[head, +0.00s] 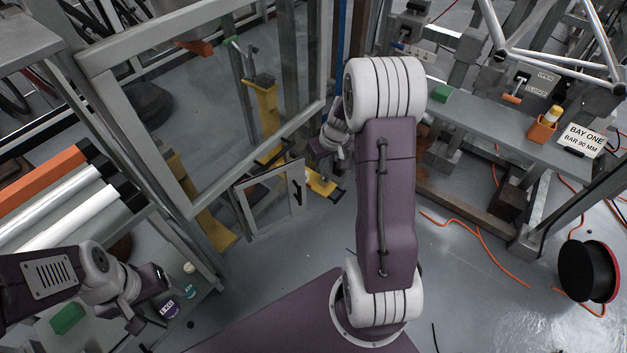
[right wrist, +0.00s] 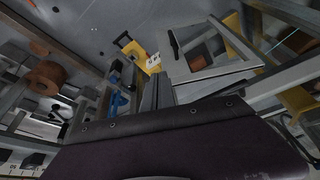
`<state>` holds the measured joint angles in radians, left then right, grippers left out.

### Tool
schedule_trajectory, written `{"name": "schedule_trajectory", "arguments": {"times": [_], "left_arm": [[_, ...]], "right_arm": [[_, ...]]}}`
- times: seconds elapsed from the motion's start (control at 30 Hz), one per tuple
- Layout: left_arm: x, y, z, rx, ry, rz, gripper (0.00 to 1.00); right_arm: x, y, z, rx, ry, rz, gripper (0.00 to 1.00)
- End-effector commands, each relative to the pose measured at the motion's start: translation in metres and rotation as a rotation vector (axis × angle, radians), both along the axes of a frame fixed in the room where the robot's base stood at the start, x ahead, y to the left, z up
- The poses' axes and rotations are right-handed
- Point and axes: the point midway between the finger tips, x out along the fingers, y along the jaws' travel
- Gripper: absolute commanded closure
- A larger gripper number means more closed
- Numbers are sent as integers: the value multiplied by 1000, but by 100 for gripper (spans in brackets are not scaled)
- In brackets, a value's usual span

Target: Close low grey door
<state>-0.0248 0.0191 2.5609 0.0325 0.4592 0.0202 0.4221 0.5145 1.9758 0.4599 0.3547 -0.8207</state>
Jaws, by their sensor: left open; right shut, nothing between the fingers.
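The low grey door (head: 270,203) is a small framed panel below the large framed window in the head view. It appears to stand ajar, at an angle to the frame beside it. A dark handle (head: 299,194) is on its right side. In the right wrist view the door (right wrist: 213,62) shows at the upper right. My right gripper (head: 319,160) is close to the door's upper right corner, partly hidden by my own arm. Its shut, empty fingers (right wrist: 156,90) appear apart from the door. My left gripper (head: 160,297) is open at the lower left, away from the door.
A large framed window (head: 205,100) stands above and behind the door. Yellow stands (head: 262,105) are behind it. Purple and green-capped bottles (head: 189,280) are near my left gripper. A black reel (head: 588,271) and orange cable lie on the right floor. Floor in front of the door is clear.

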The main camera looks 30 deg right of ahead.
Motion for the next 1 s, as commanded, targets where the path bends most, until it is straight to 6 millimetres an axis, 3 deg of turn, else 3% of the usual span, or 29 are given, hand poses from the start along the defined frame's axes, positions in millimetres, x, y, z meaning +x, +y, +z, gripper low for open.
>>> {"name": "schedule_trajectory", "arguments": {"times": [0.03, 0.23, 0.37, 0.8, 1.0], "left_arm": [[0, 0, -14, 0, -1, 0, 24], [1, 0, -13, 0, -2, 0, 24], [1, 0, -20, 0, -2, 0, 24], [1, 0, -64, 0, -1, 0, 24], [1, 0, -61, 0, -2, 0, 24]], "right_arm": [[3, -1, -8, -7, -14, 1, 100], [4, -2, -5, -11, -18, 4, 100], [7, -2, -18, -12, -17, 5, 100], [42, -2, -106, -12, -15, 6, 100], [72, -2, -99, -13, -19, 8, 100]]}}
